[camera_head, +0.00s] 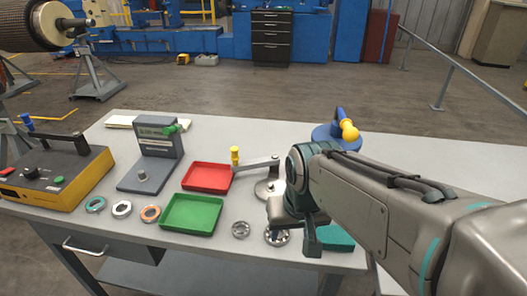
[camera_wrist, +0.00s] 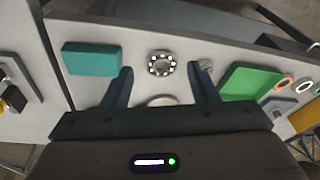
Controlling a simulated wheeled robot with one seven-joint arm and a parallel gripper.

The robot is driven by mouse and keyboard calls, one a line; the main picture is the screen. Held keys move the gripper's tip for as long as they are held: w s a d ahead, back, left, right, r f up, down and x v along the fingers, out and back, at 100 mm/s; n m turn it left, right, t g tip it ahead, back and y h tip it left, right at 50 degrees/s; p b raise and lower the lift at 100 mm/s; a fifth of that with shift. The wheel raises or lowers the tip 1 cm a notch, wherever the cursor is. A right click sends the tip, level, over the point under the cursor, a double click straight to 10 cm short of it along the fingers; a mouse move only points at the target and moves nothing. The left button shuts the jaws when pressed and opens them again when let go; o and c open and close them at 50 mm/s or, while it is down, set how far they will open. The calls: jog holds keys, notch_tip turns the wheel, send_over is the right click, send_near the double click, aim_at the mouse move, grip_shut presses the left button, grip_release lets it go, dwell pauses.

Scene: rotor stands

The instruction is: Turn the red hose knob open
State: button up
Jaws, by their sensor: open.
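I cannot make out a red hose knob in either view. My gripper (camera_head: 296,234) points down above the front part of the grey table, right of its middle. In the wrist view my gripper (camera_wrist: 160,84) shows its two dark fingers apart, with nothing held between them. A metal bearing ring (camera_wrist: 161,63) lies beyond the fingertips, and a teal block (camera_wrist: 92,58) lies to one side. A grey panel (camera_wrist: 18,88) with yellow and dark parts is cut off at the wrist view's left edge; I cannot tell what it is.
The table (camera_head: 240,140) holds a red tray (camera_head: 208,177), a green tray (camera_head: 192,214), several rings, a grey stand (camera_head: 157,140) and a yellow-black control box (camera_head: 58,178). A blue fixture with a yellow ball (camera_head: 348,130) stands at the back right. My arm hides the table's right part.

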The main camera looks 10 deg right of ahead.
jog(key=w+d+r+m+g+h+p, duration=0.1)
jog(key=w+d+m+g+h+p, duration=0.2)
jog(key=w+m, duration=1)
jog(key=w+d+r+m+g+h+p, duration=0.1)
jog(key=w+d+m+p, duration=0.25)
jog(key=w+m, duration=0.95)
jog(key=w+d+f+n, duration=0.1)
jog(key=f, duration=0.3)
jog(key=w+d+f+n+p, duration=0.1)
jog(key=d+f+n, duration=0.1)
jog(key=f, duration=0.2)
jog(key=d+f+n, duration=0.1)
jog(key=d+f, duration=0.1)
jog(key=f, duration=0.2)
jog(key=shift+w+d+n+p, duration=0.25)
jog(key=shift+w+n+p, duration=0.05)
jog(key=shift+w+p, duration=0.1)
jog(key=c, duration=1)
